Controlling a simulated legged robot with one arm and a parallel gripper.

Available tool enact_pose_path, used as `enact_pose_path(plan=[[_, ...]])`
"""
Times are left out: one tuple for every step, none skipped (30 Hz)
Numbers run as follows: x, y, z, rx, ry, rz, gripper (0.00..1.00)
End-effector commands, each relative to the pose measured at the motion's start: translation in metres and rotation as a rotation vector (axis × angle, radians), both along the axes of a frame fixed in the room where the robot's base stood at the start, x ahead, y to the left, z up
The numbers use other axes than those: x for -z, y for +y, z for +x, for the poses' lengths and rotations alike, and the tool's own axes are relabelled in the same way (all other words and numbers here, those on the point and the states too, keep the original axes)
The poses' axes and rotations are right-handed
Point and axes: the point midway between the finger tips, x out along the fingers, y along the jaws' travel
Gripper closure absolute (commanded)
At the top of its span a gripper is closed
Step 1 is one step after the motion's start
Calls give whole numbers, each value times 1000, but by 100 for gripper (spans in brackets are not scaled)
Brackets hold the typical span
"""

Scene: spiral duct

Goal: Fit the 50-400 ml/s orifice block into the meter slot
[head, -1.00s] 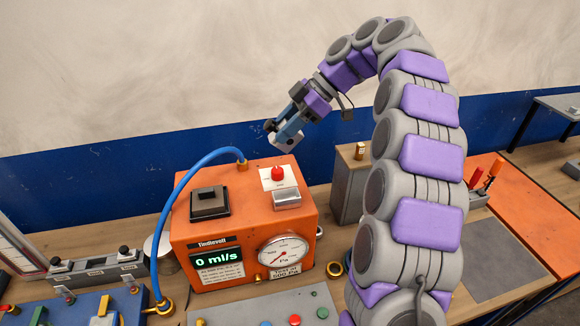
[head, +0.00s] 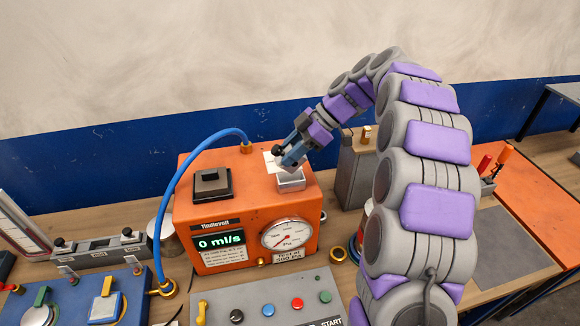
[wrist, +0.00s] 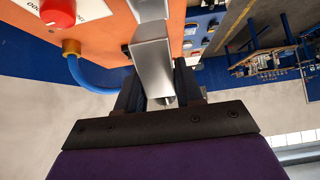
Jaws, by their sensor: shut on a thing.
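The orange meter (head: 245,235) stands on the bench, with a green 0 ml/s display and a round dial on its front. A silver rectangular fitting (head: 291,183) sits on the right of its top; whether this is the slot is not clear. My gripper (head: 290,161) is just above this fitting. It is shut on a silver-grey block, seen in the wrist view (wrist: 153,68) between the dark fingers. The block's flow marking cannot be read. Whether it touches the fitting cannot be told.
A dark square piece (head: 211,184) sits on the meter's top left. A blue hose (head: 178,185) arches to a brass fitting there. A red knob (wrist: 58,12) on a white card is close to the block. A grey box (head: 356,170) stands right of the meter.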

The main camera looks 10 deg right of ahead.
Motion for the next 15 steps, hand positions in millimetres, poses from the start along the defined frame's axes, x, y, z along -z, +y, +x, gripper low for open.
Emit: enact_pose_path(plan=[[5,0,-1,-1,2,1,100],[8,0,-1,-1,2,1,100],[10,0,-1,0,1,1,100],[12,0,-1,1,1,1,100],[13,1,0,1,1,1,100],[15,1,0,0,0,1,100],[17,1,0,0,0,1,100],[20,1,0,0,0,0,100],[25,0,0,1,1,0,100],[29,0,0,1,2,0,100],[34,0,-1,0,3,0,100],[40,0,0,-1,4,0,100],[45,0,0,-1,1,1,100],[49,0,0,-1,0,0,100],[51,1,0,-1,-1,0,100]])
